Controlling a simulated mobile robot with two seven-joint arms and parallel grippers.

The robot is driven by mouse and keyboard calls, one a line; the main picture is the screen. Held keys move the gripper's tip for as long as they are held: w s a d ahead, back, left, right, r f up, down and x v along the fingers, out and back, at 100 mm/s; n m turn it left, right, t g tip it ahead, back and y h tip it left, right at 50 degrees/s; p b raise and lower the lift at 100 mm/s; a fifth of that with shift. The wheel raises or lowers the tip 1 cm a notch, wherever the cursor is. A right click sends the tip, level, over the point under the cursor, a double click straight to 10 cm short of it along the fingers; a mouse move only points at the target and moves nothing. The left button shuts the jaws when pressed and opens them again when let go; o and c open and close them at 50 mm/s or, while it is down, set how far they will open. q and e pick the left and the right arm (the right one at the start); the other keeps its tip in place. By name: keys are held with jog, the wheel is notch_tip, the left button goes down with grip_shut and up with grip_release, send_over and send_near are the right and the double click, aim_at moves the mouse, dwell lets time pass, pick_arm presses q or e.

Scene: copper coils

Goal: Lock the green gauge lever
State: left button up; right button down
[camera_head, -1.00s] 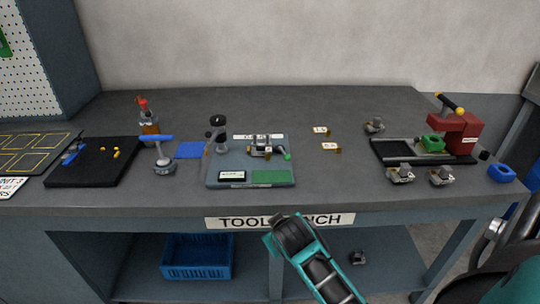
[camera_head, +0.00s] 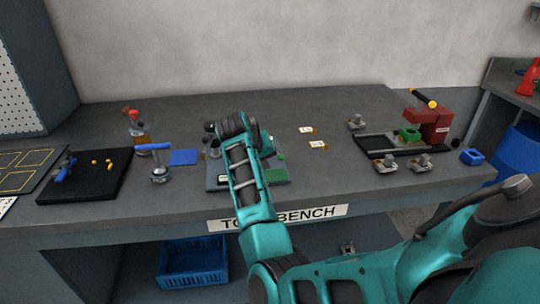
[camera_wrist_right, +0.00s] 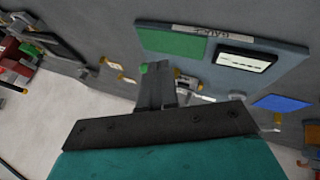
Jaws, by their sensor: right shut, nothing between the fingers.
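The gauge board is a grey-blue plate that shows in the right wrist view (camera_wrist_right: 288,60), with a green patch and a white label. In the head view (camera_head: 213,171) my right arm covers most of it. The green lever tip (camera_head: 281,157) shows just right of my arm; in the right wrist view a green end (camera_wrist_right: 144,68) appears beside the fingertips. My right gripper (camera_wrist_right: 154,70) is shut and empty, over the board's clamp area. Contact with the lever cannot be told. The lever's body is mostly hidden. My left gripper is not in view.
A blue-handled clamp (camera_head: 158,165) and a blue square (camera_head: 184,157) are left of the board. Two small tags (camera_head: 318,145) lie right of it. The bench between is mostly clear.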

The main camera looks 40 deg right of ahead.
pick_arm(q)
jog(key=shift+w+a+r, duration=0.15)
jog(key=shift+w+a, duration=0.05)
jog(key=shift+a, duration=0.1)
pick_arm(e)
jog(key=w+a+r, duration=0.2)
jog(key=w+r, duration=0.2)
jog(key=r, duration=0.1)
jog(key=shift+w+r+g, duration=0.25)
jog(key=shift+r+g, duration=0.05)
jog(key=shift+d+f, duration=0.1)
